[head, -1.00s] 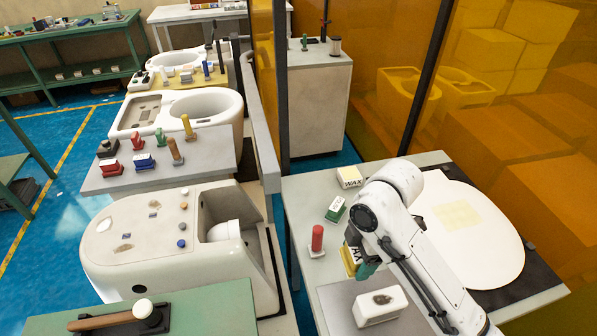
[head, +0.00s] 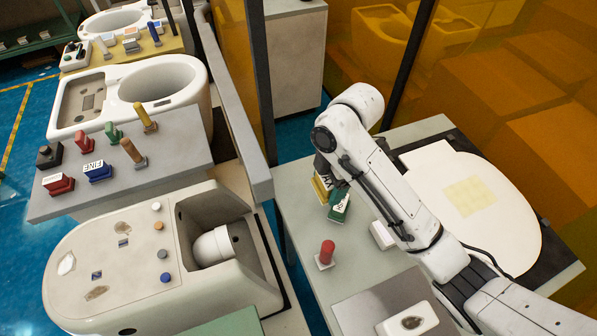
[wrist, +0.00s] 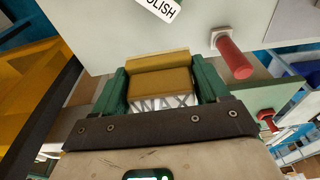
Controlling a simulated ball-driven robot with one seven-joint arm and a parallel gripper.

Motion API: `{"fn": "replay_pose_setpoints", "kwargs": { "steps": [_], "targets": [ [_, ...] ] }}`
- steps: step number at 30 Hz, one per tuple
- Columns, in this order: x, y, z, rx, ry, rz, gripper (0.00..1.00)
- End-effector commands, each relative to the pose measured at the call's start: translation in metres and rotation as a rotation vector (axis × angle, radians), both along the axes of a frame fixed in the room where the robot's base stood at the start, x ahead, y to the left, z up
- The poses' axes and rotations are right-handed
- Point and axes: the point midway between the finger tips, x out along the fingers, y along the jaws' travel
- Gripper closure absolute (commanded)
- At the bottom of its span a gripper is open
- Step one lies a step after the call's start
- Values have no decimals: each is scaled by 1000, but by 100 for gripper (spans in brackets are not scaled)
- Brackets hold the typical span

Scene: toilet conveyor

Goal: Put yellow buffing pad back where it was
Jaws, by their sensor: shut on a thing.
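My gripper (wrist: 160,86) is shut on the yellow buffing pad (wrist: 162,76), which sits between its two green fingers in the wrist view. The POLISH label also shows ahead of the pad in the wrist view (wrist: 160,7).
A red-handled tool (head: 326,254) stands on the bench nearer the front. A white round board (head: 510,220) is right. Toilet units and coloured tools stand left.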

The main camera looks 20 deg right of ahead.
Motion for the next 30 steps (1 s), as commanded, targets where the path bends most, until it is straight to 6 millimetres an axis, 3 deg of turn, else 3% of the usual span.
{"fn": "replay_pose_setpoints", "kwargs": {
  "steps": [24, 30],
  "targets": [
    [51, 10, -27, 1, 5, 4, 54],
    [77, 11, -47, 0, 4, 3, 54]
  ]
}}
